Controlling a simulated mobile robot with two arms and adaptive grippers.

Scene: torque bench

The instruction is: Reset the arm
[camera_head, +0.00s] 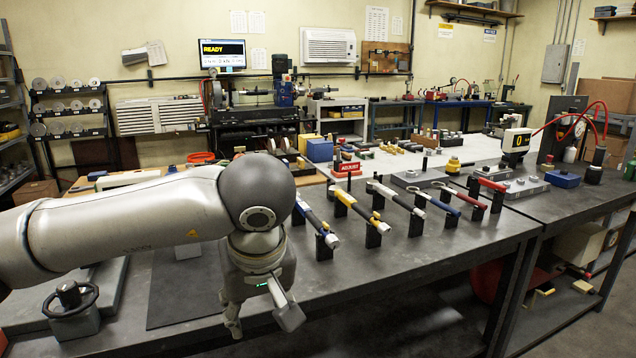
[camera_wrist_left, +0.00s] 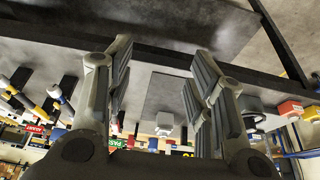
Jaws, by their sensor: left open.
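My left arm (camera_head: 130,222) comes in from the left of the head view, over the near part of the dark workbench (camera_head: 420,270). Its left gripper (camera_head: 262,315) points down near the bench's front edge. In the left wrist view the gripper (camera_wrist_left: 160,65) has its two fingers wide apart, with nothing between them. A row of torque wrenches, among them a yellow-handled one (camera_head: 345,199) and a red-handled one (camera_head: 472,200), rests on black stands to the right of the gripper. My right gripper is in neither view.
A grey device with a round black handle (camera_head: 72,310) stands at the near left of the bench. A red sign (camera_head: 345,168) and a blue box (camera_head: 319,150) stand behind the wrenches. The front strip of the bench right of the gripper is clear.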

